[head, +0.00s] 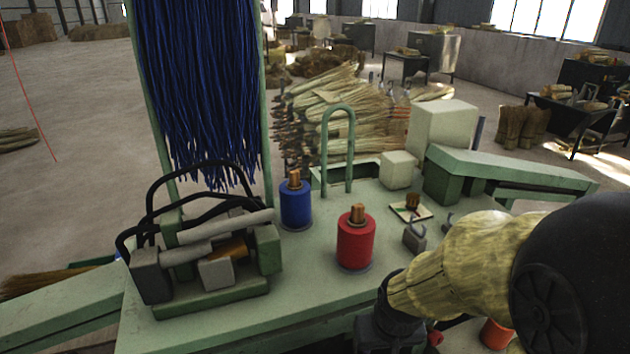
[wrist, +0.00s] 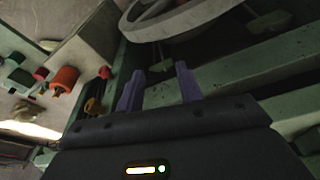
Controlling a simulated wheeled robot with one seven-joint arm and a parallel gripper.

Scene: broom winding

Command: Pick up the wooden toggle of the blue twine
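The blue twine spool (head: 296,205) stands upright on the green bench in the head view. Its wooden toggle (head: 294,178) is a small brown piece at the top of the spool. A red twine spool (head: 355,242) with a similar wooden toggle (head: 357,213) stands nearer, to its right. In the wrist view my gripper (wrist: 159,85) has its two purple fingers apart, with nothing held between them. I cannot make out the blue spool or its toggle in the wrist view. My gripper's fingers are not clearly seen in the head view.
A green hoop (head: 338,145) stands behind the spools. A clamp-like device with black handles (head: 205,250) is at left, and blue strands (head: 200,85) hang above. A straw bundle (head: 465,265) is at right. A pale curved rim (wrist: 175,22) lies beyond my fingers.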

